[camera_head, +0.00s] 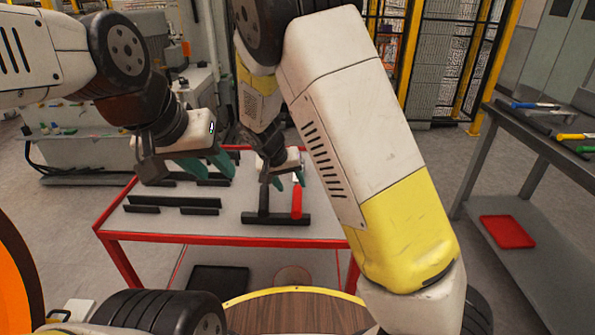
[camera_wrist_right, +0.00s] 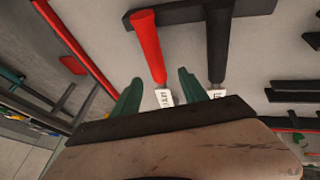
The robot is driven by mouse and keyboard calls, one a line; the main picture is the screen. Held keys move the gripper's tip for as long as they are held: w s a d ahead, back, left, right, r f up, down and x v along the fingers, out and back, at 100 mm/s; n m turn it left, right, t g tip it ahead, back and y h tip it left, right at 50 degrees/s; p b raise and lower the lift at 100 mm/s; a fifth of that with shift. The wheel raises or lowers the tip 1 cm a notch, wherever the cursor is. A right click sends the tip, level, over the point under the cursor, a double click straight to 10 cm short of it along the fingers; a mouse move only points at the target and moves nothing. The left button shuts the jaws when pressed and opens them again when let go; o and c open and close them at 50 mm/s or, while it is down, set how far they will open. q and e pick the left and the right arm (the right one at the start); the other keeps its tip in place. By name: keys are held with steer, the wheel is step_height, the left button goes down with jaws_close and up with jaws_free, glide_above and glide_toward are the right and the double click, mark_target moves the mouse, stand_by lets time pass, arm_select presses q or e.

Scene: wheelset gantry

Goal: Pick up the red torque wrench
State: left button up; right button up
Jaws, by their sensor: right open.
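The red torque wrench (camera_head: 297,203) lies on the red-edged table, its handle end over a black holder bar. In the right wrist view its red handle (camera_wrist_right: 148,45) runs up from between the two green fingers. My right gripper (camera_head: 288,180) is open at the wrench's far end, with a finger on each side in the wrist view (camera_wrist_right: 160,77). I cannot tell its height above the wrench. A black-handled tool (camera_wrist_right: 219,45) lies just right of the fingers there. My left gripper (camera_head: 205,166) is open and empty above the table's left part.
The table (camera_head: 235,222) also holds several black holder bars (camera_head: 170,202). The black bar under the handles (camera_head: 280,219) is near its front edge. A grey bench at right (camera_head: 535,135) carries tools, with a red tray (camera_head: 507,231) on its lower shelf.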

mark_target(296, 191)
steer(key=x, duration=0.7)
steer(key=shift+s+d, duration=0.15)
jaws_close()
